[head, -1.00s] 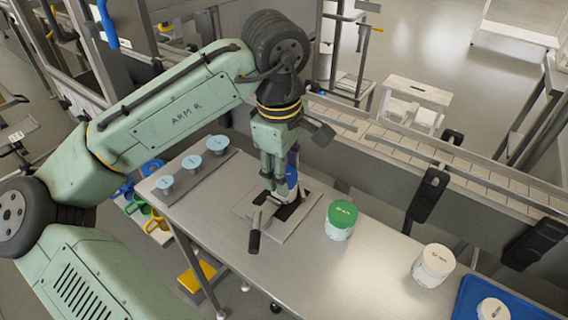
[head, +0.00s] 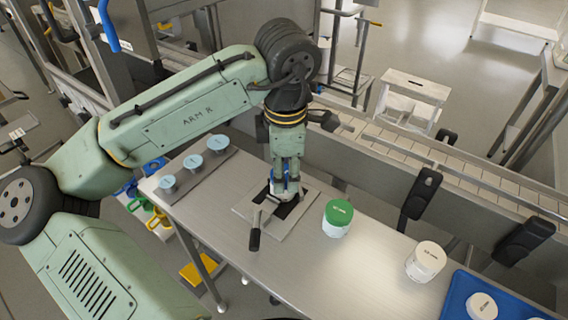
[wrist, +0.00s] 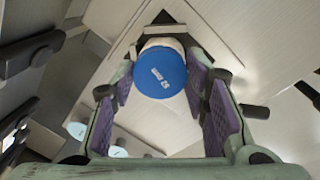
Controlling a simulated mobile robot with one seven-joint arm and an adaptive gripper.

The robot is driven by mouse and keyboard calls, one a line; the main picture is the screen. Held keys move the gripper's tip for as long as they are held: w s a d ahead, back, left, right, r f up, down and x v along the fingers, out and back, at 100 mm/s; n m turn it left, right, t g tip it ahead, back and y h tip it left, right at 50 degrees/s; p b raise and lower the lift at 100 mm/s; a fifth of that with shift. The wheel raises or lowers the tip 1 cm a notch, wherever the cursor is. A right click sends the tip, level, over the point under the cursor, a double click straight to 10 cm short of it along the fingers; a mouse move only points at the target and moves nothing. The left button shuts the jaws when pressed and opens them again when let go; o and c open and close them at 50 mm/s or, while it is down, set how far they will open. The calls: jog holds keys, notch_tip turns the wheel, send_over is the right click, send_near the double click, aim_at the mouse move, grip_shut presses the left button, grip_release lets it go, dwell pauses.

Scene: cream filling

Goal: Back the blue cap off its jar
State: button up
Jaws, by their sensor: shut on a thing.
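The blue cap (wrist: 161,74) sits on a white jar (wrist: 160,42) and fills the space between my fingers in the wrist view. In the head view the cap shows only as a blue strip (head: 285,182) between the fingers. The jar stands upright in a grey clamp fixture (head: 247,206) with a black-handled lever on the steel table. My gripper (head: 285,180) points straight down over the jar. Its purple-padded fingers (wrist: 162,82) are shut on the cap from both sides. Whether the cap has turned on the jar cannot be told.
A green-capped jar (head: 337,218) stands right of the fixture. Several pale blue-topped pieces stand on a grey strip (head: 201,172) at the left. A conveyor (head: 450,175) runs behind.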

jog(key=shift+r+p, duration=1.25)
jog(key=shift+r, duration=0.25)
